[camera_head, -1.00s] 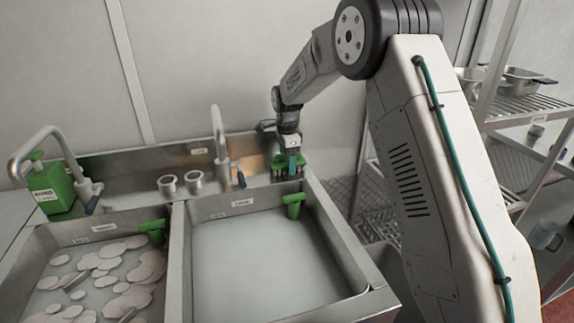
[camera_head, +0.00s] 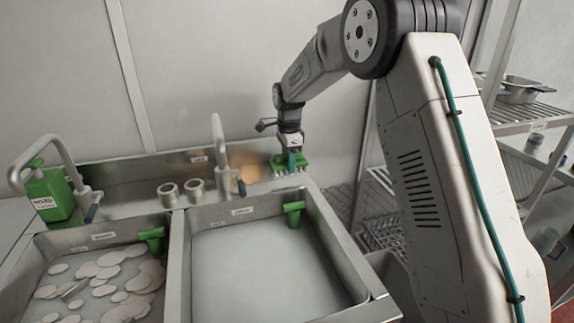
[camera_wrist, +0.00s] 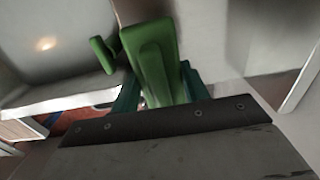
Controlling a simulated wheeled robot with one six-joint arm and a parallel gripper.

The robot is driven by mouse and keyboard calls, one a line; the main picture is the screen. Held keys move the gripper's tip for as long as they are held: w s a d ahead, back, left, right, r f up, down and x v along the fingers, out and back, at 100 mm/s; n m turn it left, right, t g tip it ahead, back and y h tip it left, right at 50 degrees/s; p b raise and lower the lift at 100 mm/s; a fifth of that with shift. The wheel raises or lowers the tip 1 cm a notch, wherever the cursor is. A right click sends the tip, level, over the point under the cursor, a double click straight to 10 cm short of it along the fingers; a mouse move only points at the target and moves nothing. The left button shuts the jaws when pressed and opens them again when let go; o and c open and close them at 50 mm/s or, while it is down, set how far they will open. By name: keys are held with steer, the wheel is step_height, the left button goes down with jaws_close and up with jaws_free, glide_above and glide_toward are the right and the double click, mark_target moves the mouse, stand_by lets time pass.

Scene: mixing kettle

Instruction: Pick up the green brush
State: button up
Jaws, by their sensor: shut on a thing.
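The green brush (camera_head: 291,165) is at the back right corner of the sink unit, with its bristles pointing down. My gripper (camera_head: 292,158) is above it and shut on it. In the wrist view the green brush (camera_wrist: 165,65) stands between the two teal fingers of my gripper (camera_wrist: 158,92). In the head view I cannot tell whether the bristles touch the steel ledge or hang just above it.
Two basins lie in front; the left one (camera_head: 105,275) holds several pale discs, the right one (camera_head: 265,270) looks clear. Green plugs (camera_head: 293,213) sit on their back walls. A tap (camera_head: 222,155), two metal cups (camera_head: 181,192) and a soap bottle (camera_head: 50,195) stand left. Shelving (camera_head: 525,115) is at right.

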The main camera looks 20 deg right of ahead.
steer(key=s+r, duration=0.1)
steer(key=s, duration=1.3)
steer(key=shift+s+r, duration=0.2)
steer(key=shift+s, duration=0.15)
